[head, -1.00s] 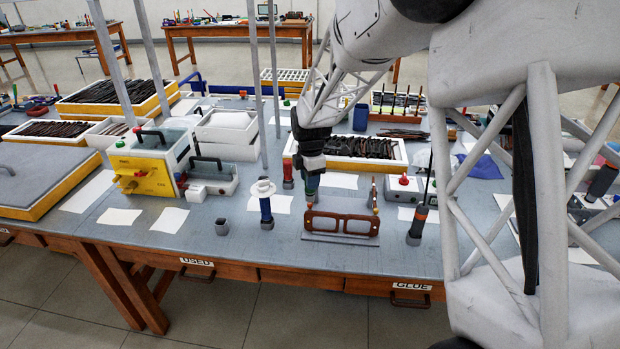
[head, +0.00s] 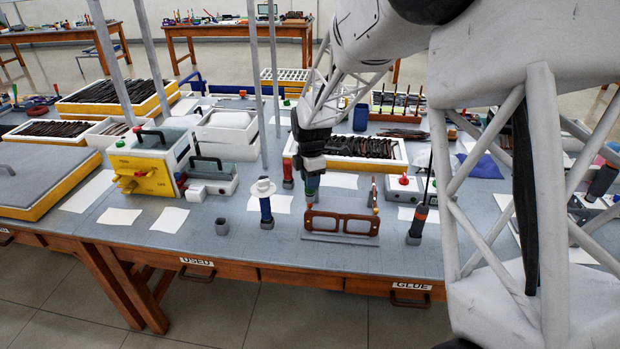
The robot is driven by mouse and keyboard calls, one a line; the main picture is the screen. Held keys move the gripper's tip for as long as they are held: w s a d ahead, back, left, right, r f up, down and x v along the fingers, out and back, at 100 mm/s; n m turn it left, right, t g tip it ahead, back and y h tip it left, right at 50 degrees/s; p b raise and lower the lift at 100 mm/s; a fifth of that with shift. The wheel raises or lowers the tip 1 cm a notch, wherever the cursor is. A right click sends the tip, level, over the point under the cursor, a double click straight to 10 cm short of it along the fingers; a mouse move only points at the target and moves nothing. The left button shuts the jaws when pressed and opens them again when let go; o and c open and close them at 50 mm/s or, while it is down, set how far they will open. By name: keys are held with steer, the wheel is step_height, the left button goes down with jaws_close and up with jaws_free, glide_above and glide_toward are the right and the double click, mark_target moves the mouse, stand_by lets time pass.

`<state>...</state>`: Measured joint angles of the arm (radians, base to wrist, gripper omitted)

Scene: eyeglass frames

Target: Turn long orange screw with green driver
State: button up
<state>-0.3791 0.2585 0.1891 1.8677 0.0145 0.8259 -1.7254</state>
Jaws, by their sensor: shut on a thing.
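The brown eyeglass frame (head: 342,225) stands upright near the front edge of the table. A thin upright piece with an orange part (head: 374,195) stands at the right end of the frame.
A dark holder with an orange ring (head: 417,222) stands to the right. A tray of dark pieces (head: 365,150) lies behind.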

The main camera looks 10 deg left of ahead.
steer(key=shift+f, duration=1)
stand_by(0.9)
steer(key=shift+m, duration=0.3)
steer(key=m, duration=0.5)
steer(key=shift+f+m, duration=0.1)
steer(key=shift+m, duration=0.2)
steer(key=m, duration=0.5)
steer(key=shift+m, duration=0.4)
steer(key=m, duration=0.3)
steer(key=shift+m, duration=1.1)
steer(key=shift+m, duration=4)
